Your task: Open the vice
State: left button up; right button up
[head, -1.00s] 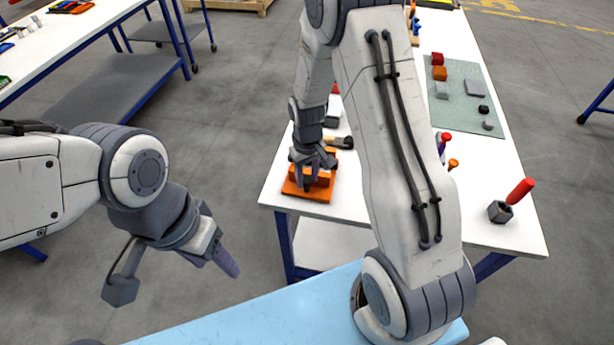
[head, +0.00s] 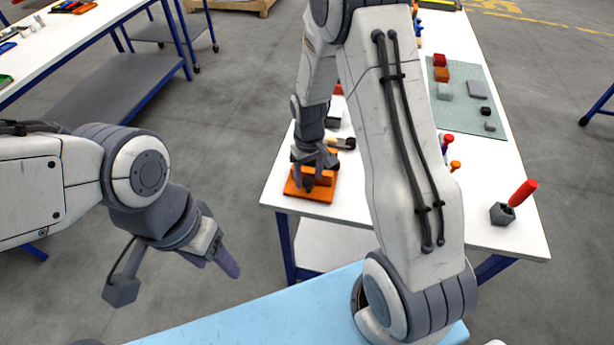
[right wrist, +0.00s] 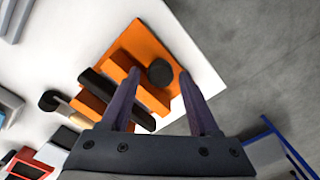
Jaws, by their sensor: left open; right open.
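The orange vice (head: 318,194) sits on the near left corner of the white table. In the right wrist view it shows as an orange base (right wrist: 150,43) with orange jaw blocks, a dark bar (right wrist: 98,86) across them and a black round knob (right wrist: 160,73). My right gripper (head: 310,182) is right over the vice, pointing down. Its two fingers are apart, with the knob appearing between the fingertips (right wrist: 160,76); I cannot tell whether they touch it. My left gripper (head: 228,263) hangs in free space to the left, away from the table, holding nothing that I can see.
The white table (head: 480,220) also carries a grey holder with a red-handled tool (head: 522,192), small screwdriver-like handles (head: 455,166) and a green mat (head: 465,110) with several blocks. A dark-headed tool (right wrist: 50,101) lies close beside the vice. Open floor lies left.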

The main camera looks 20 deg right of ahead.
aim_at(308, 180)
notch_tip(308, 180, up, 10)
jog(key=b, duration=0.1)
jog(key=shift+w, duration=0.15)
jog(key=shift+a+f, duration=0.1)
notch_tip(308, 180, down, 10)
jog(key=m, duration=0.7)
jog(key=m+b, duration=0.1)
jog(key=m, duration=0.3)
jog(key=shift+f, duration=0.25)
